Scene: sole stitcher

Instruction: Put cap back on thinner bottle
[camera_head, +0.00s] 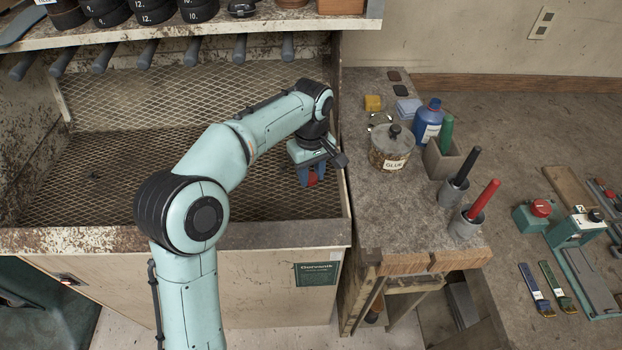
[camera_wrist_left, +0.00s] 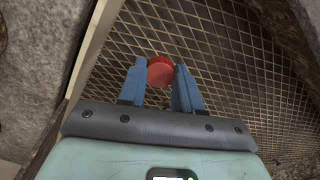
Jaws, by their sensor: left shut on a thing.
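My left gripper (camera_head: 312,172) is shut on a small round red cap (camera_wrist_left: 160,71), over the mesh floor of the bin near its right wall. The cap sits between the blue fingertips in the left wrist view, and part of it shows in the head view. A blue bottle with a pale label (camera_head: 428,122) stands upright on the worktop to the right, apart from the gripper. It may be the thinner bottle; I cannot read its label or tell whether its top is open. My right gripper is not in view.
The mesh-floored bin (camera_head: 100,165) has a raised right wall beside the gripper. On the worktop (camera_head: 385,225) stand a glue jar (camera_head: 390,150), a grey box with a green bottle (camera_head: 445,137) and two cups with black and red handles. A shelf overhangs the bin's back.

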